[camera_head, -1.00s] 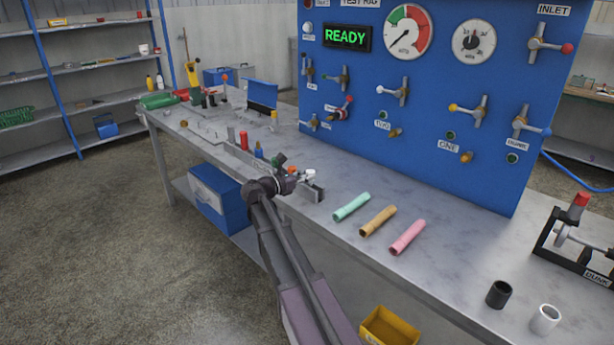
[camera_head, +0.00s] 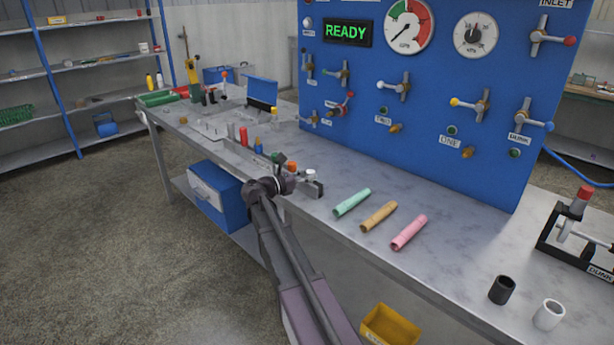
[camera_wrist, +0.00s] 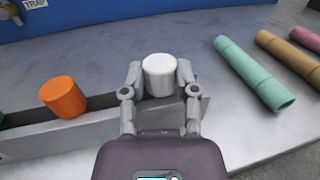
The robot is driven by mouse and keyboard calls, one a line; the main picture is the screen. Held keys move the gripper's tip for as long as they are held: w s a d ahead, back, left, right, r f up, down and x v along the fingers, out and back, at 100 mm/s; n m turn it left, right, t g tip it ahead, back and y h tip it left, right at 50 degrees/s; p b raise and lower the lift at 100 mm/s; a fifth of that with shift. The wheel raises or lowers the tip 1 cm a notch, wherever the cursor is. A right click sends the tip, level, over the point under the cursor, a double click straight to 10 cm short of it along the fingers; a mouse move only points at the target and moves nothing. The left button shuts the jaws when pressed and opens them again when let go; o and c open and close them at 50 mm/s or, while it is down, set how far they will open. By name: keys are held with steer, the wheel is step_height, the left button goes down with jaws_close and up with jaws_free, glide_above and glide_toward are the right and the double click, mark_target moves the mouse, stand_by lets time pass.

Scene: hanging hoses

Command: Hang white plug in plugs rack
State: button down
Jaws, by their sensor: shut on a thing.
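The white plug (camera_wrist: 159,75) is between the two fingers of my gripper (camera_wrist: 160,82) in the wrist view, and the gripper is shut on it. It is upright over the right end of the grey plugs rack (camera_wrist: 25,143). Whether its lower part is seated in the rack is hidden by my fingers. An orange plug (camera_wrist: 63,97) stands in the rack to the left, apart from my gripper. In the head view the white plug (camera_head: 310,174) is a small pale spot at the rack's near end, just beyond my wrist.
Green (camera_head: 352,202), tan (camera_head: 378,216) and pink (camera_head: 409,232) tubes lie on the bench to the right of the rack. A blue test panel (camera_head: 440,110) stands behind. Black (camera_head: 502,290) and white (camera_head: 549,315) cups stand near the front right. Bare bench lies between.

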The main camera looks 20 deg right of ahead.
steer(key=shift+f, duration=0.15)
steer(key=shift+c, duration=1.5)
jaws_free()
steer(key=s+a, duration=0.1)
steer(key=a, duration=1.1)
steer(key=shift+s, duration=0.2)
steer(key=shift+d, duration=0.1)
